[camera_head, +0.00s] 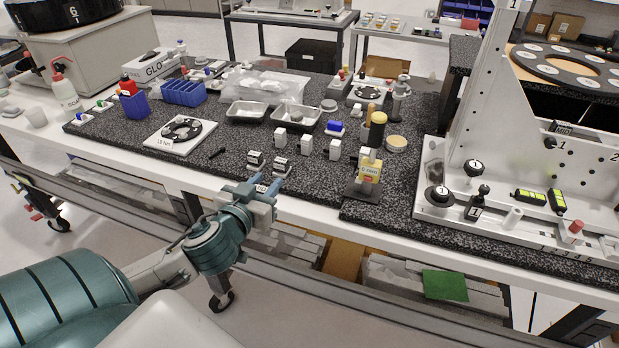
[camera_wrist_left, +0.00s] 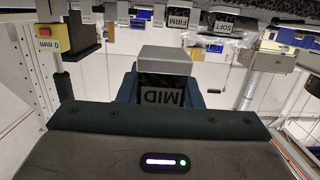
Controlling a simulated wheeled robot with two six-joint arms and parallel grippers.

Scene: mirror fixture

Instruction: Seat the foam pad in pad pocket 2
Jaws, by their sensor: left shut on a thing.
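My left gripper (camera_head: 265,187) is at the front edge of the dark speckled bench top. In the left wrist view it is shut on a grey block with a black MID label (camera_wrist_left: 163,88), the foam pad. In the head view the gripper mostly hides this pad. Two similar pads stand just beyond the gripper (camera_head: 255,159) (camera_head: 281,165); the wrist view shows labels FIRM (camera_wrist_left: 180,20) and SOFT (camera_wrist_left: 228,25). The white mirror fixture (camera_head: 430,160) stands at the right, with marks 1 and 2 on its upright panel. I cannot make out pad pocket 2. My right gripper is not in view.
A yellow block (camera_head: 370,168) on a dark stand is between the gripper and the fixture. Several white blocks (camera_head: 306,145) stand behind the pads. Metal trays (camera_head: 246,112) and a white plate with a black ring (camera_head: 181,134) are farther back and left.

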